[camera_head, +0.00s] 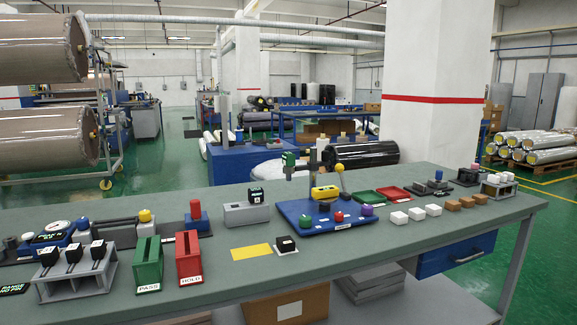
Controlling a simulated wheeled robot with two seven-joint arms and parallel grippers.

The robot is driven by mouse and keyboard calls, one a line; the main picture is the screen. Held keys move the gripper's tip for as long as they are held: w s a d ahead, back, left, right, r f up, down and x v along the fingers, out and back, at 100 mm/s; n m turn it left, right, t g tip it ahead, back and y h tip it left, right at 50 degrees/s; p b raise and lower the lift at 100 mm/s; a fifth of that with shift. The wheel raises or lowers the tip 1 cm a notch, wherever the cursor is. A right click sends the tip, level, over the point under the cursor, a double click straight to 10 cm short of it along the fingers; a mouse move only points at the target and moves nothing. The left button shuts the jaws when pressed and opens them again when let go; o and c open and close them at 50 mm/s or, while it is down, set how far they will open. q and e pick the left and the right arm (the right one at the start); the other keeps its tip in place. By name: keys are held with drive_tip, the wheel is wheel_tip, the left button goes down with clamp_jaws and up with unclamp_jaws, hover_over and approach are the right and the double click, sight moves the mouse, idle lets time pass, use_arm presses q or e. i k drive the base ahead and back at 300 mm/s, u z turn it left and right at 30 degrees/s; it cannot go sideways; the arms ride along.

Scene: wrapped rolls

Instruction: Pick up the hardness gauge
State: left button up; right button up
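No single item is clearly readable as the hardness gauge. A small black device (256,196) sits on a grey block (246,215) near the middle. Neither of my grippers is in view.
The workbench (400,248) also holds a green PASS box (148,264), a red HOLD box (189,258), a grey rack (75,278) of black items, a blue plate (300,224) with coloured knobs, and white and brown blocks. The front strip of the bench is mostly clear.

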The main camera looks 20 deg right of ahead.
sight(288, 157)
drive_tip(key=u, duration=3.55)
drive_tip(key=k, duration=2.65)
drive_tip(key=z, duration=0.35)
